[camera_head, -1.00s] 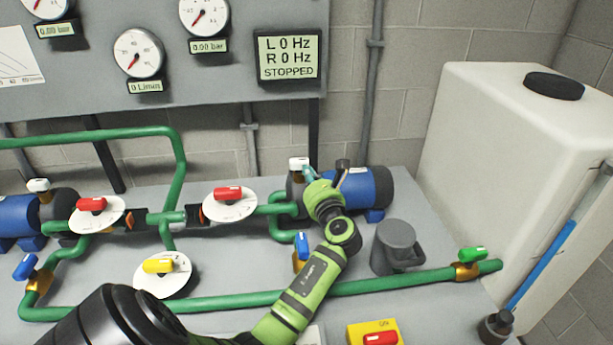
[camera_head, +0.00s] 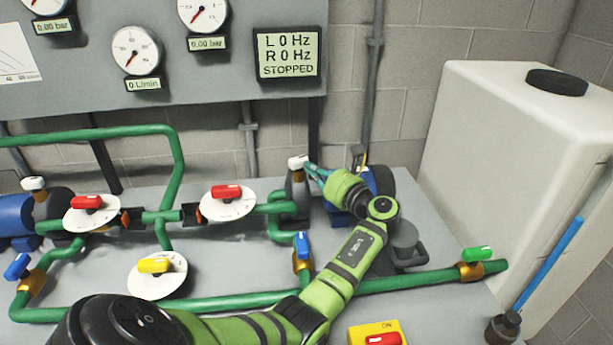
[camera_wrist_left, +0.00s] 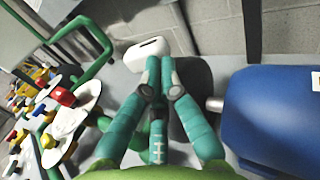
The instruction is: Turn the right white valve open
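The right white valve (camera_head: 298,162) has a small white handle on top of a dark body, beside the blue right pump. In the left wrist view the white handle (camera_wrist_left: 146,54) lies just beyond my fingertips. My left gripper (camera_head: 311,168) comes from the right, its teal fingers close against the handle's right side. In the left wrist view the fingertips (camera_wrist_left: 161,76) are together and overlap the handle's lower edge; nothing shows between them. Whether they touch the handle is hard to tell. My right gripper is out of view.
The blue pump (camera_head: 376,182) is partly behind my left gripper. A red-handled valve (camera_head: 227,192) on a white disc stands to the left. A grey jug (camera_head: 404,238) is partly hidden by my arm. A white tank (camera_head: 500,150) stands at the right.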

